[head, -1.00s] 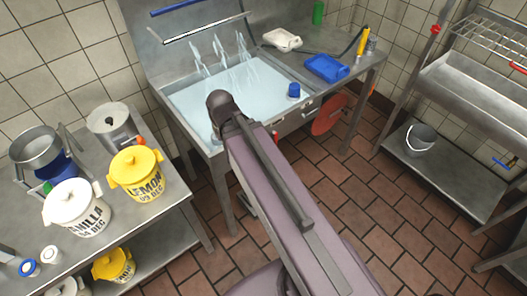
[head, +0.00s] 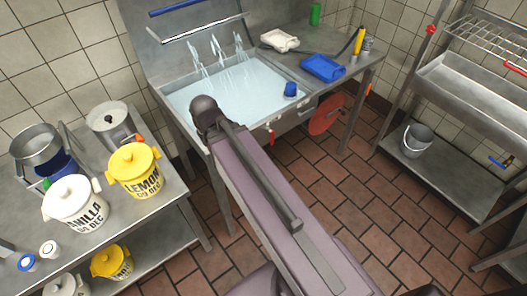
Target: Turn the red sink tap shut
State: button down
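The metal sink (head: 178,97) at the back centre holds pale water, and several streams run down into it from spouts at its back. A small red handle (head: 271,136) shows on the sink's front, just right of my arm; it looks like the red tap. It is too small to tell how it is turned. My arm rises from the bottom of the head view, and its dark rounded end overlaps the sink's front left edge. My gripper is not in view; I cannot tell whether it is hidden behind the arm.
A blue cup (head: 290,90) sits at the sink's right edge. Yellow (head: 134,171) and white (head: 76,203) pots crowd the left table. Tiled floor is open at right.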

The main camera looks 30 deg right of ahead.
aim_at(272, 133)
jog(key=u, duration=0.05)
jog(key=k, duration=1.25)
jog(key=z, duration=1)
jog(key=i, duration=0.5)
jog(key=u, duration=0.05)
